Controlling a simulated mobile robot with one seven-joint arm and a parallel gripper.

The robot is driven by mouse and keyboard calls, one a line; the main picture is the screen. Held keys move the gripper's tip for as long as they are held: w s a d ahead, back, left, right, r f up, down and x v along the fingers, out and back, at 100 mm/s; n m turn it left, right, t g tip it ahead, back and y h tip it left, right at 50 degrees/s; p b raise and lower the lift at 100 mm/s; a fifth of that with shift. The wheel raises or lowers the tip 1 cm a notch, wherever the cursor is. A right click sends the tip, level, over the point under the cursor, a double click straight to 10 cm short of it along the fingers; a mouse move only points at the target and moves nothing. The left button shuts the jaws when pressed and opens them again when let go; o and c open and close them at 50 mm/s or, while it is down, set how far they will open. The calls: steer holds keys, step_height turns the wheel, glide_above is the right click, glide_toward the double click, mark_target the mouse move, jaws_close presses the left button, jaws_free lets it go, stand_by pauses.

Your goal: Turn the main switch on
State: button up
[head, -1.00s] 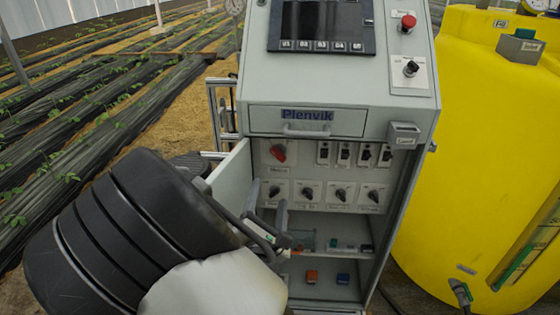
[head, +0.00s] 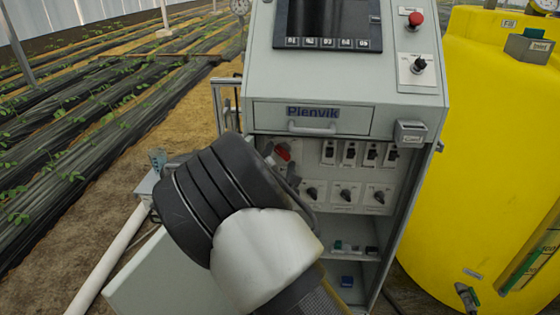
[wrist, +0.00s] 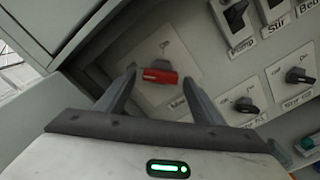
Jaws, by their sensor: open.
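The main switch is a red rotary knob (head: 283,152) on a light plate, at the upper left of the panel inside the open grey cabinet. In the wrist view the red knob (wrist: 160,76) lies roughly level across its plate. My gripper (wrist: 159,82) is open, with one finger on either side of the knob. The fingers appear in front of the panel; I cannot tell whether they touch the knob. In the head view my arm hides the lower left of the panel.
The cabinet door (head: 165,280) stands swung wide at the lower left. Black rotary switches (head: 345,195) and small breakers (head: 349,152) sit close by on the panel. A drawer (head: 312,119) is just above the opening. A yellow tank (head: 470,180) stands at the right.

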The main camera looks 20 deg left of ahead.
steer(key=c, duration=1)
steer(key=shift+c, duration=0.2)
steer(key=shift+m, duration=0.4)
steer(key=m+b, duration=0.3)
steer(key=m, duration=0.3)
steer(key=m+b, duration=0.3)
steer(key=m, duration=0.4)
steer(key=shift+r+m, duration=0.2)
steer(key=shift+m, duration=0.1)
steer(key=shift+r+m+b, duration=0.15)
steer(key=shift+m+b, duration=0.85)
steer(key=shift+m, duration=0.7)
